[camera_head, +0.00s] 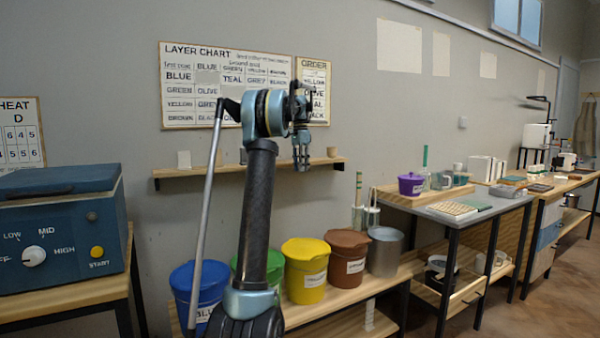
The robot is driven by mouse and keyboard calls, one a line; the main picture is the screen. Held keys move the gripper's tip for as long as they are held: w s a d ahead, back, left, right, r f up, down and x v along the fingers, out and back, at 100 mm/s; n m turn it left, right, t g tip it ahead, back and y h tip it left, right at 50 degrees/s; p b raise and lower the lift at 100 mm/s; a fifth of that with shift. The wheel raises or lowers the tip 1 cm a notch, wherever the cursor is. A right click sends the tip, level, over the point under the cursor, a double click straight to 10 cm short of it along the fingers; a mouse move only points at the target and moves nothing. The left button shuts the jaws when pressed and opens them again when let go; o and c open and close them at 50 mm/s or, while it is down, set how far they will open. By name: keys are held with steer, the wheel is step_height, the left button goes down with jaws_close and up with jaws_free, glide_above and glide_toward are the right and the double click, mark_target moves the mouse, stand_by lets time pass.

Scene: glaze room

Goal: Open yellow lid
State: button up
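The yellow bucket (306,282) stands on a low wooden bench in the middle of the view. Its yellow lid (305,247) sits on top and looks closed. A paper label is on its front. My gripper (302,168) hangs pointing down, high above the yellow bucket and in front of the wall shelf. Nothing shows between its fingers, and they are too small to tell open from shut. My arm passes in front of the green bucket and hides part of it.
The blue bucket (198,285) and green bucket (276,266) stand left of the yellow one. The brown bucket (347,262) and an open grey metal container (385,252) stand right. A wall shelf (220,171) runs behind my gripper. A blue kiln (62,235) stands far left.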

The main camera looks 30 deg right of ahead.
stand_by(0.4)
